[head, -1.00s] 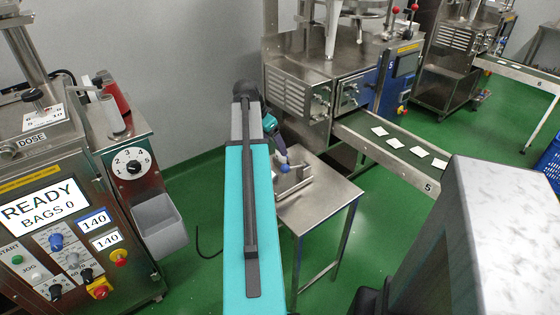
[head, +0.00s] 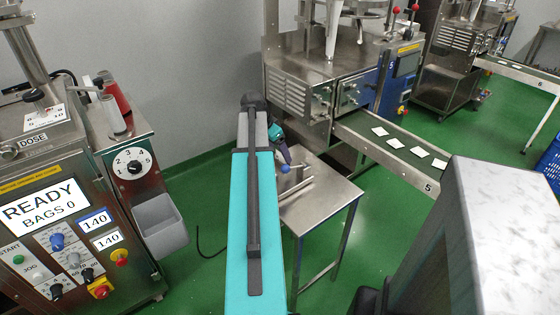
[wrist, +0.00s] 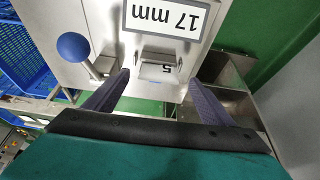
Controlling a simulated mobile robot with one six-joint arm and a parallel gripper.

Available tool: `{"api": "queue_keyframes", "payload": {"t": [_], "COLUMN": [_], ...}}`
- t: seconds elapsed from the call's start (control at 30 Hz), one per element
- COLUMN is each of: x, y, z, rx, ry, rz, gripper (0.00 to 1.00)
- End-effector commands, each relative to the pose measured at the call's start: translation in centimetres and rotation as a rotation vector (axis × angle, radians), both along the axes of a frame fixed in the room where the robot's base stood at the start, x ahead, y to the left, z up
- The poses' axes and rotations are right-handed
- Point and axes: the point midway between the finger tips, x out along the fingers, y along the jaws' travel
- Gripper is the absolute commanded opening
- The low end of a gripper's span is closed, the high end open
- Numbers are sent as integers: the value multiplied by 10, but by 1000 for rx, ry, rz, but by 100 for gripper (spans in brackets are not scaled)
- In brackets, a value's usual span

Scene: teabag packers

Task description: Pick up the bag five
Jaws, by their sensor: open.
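Bag five appears to be the small pale piece marked 5 (wrist: 158,70), in a shallow slot of a metal fixture in the wrist view. My gripper (wrist: 159,78) is open, with one dark finger to each side of the piece. No contact with the piece shows. In the head view the fixture, with its blue ball knob (head: 285,168), is on a steel table (head: 325,200). My arm hides part of the fixture, and the piece cannot be made out there.
The blue knob (wrist: 73,46) stands left of my fingers on a lever. A plate reading 17 mm (wrist: 165,17) is beyond the slot. A conveyor (head: 385,155) carrying several white bags runs right of the table. A packing machine (head: 75,200) stands at left.

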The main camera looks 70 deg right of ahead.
Motion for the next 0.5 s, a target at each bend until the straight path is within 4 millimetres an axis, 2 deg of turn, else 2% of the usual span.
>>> {"api": "queue_keyframes", "payload": {"t": [0.3,0.5], "x": [-8,-9], "y": [-11,-12], "z": [-28,-31], "rx": [0,-1], "ry": [-1,-1], "rz": [-2,-1], "gripper": [77,77]}}
